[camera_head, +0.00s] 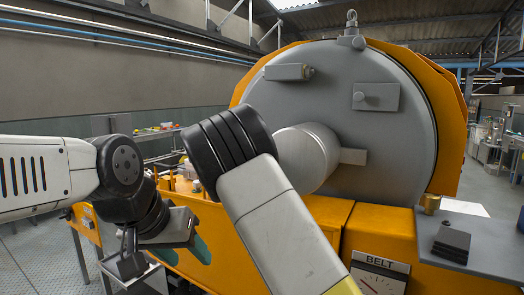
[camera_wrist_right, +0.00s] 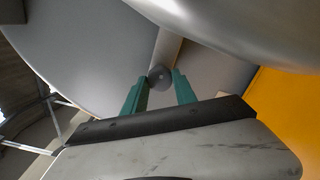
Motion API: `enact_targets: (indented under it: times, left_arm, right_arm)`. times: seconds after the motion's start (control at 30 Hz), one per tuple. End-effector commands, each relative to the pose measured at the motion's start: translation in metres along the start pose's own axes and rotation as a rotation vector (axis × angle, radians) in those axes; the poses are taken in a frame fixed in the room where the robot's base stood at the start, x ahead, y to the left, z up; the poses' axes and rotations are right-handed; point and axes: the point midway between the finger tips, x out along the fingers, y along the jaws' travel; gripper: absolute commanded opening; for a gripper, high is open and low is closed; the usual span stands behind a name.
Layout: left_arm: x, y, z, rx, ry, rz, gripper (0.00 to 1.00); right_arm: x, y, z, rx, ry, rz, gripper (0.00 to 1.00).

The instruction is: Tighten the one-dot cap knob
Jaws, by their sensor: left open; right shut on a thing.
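In the right wrist view, my right gripper (camera_wrist_right: 160,84) has its two teal fingers on either side of a small round grey knob (camera_wrist_right: 160,76) and is shut on it. A small dark mark shows at the middle of its face; whether it is the one-dot mark is too small to tell. The knob sits at the end of a grey bar. In the head view, my right wrist and forearm hide this gripper. My left gripper (camera_head: 183,252) is low on the left, open and empty, its teal fingers spread before the orange frame.
The big grey drum cover (camera_head: 400,140) carries two small bracket-like fittings and a grey cylinder (camera_head: 308,157). A gauge panel (camera_head: 378,272) labelled BELT is below. A grey shelf (camera_head: 490,245) at the right holds a brass cylinder (camera_head: 432,204) and a dark block (camera_head: 452,243).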

Motion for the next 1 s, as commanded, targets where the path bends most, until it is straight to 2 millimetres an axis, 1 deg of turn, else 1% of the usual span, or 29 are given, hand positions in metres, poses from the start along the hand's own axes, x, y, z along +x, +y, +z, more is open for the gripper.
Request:
enact_targets:
  times: [0.27, 0.67, 0.7, 0.77, 0.8, 1.0]
  left_arm:
    - [0.0, 0.0, 0.0, 0.0, 0.0, 0.0, 0.51]
    - [0.0, 0.0, 0.0, 0.0, 0.0, 0.0, 0.51]
    - [0.0, 0.0, 0.0, 0.0, 0.0, 0.0, 0.51]
    - [0.0, 0.0, 0.0, 0.0, 0.0, 0.0, 0.51]
    - [0.0, 0.0, 0.0, 0.0, 0.0, 0.0, 0.51]
    - [0.0, 0.0, 0.0, 0.0, 0.0, 0.0, 0.51]
  right_arm:
    - [-0.0006, -0.0005, -0.0002, 0.063, 0.0, -0.001, 0.0]
    - [-0.0007, -0.0008, -0.0006, 0.069, 0.0, -0.001, 0.0]
    - [-0.0007, -0.0008, -0.0006, 0.069, 0.0, -0.002, 0.35]
    - [-0.0007, -0.0008, -0.0006, 0.069, 0.0, -0.002, 0.47]
    - [-0.0007, -0.0007, -0.0006, 0.069, 0.0, -0.001, 0.55]
    - [-0.0004, -0.0005, -0.0004, 0.068, 0.0, -0.001, 0.55]
